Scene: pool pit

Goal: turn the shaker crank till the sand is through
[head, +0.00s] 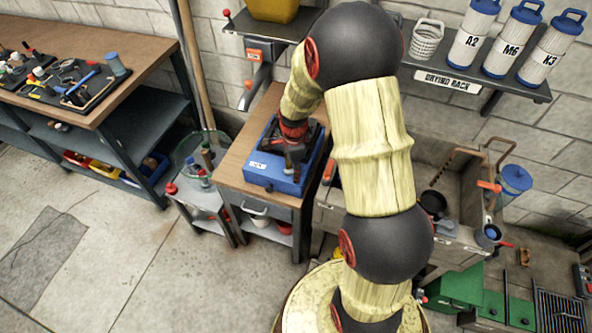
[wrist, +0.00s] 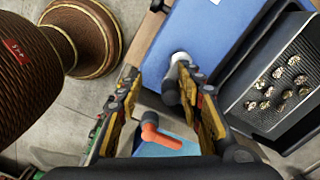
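The blue shaker box (head: 262,172) stands on a small wooden-topped bench, with a white label on its front. In the wrist view its blue face (wrist: 212,32) fills the top middle. A pale, round-ended knob (wrist: 180,60) stands out from it close to the right fingertip; it may be the crank handle, and I cannot tell whether they touch. My gripper (wrist: 158,78) is open, its fingers spread apart below the blue face. In the head view my gripper (head: 294,148) is at the box's right front, hiding part of it. A dark tray (wrist: 238,112) at right holds several speckled lumps.
A brown ribbed spool-shaped object (wrist: 30,75) is left of my gripper. An orange elbow-shaped piece (wrist: 158,134) shows below the fingers. A sink unit (head: 328,215) stands right of the bench, a low cart (head: 205,200) left. Open floor (head: 130,235) lies front left.

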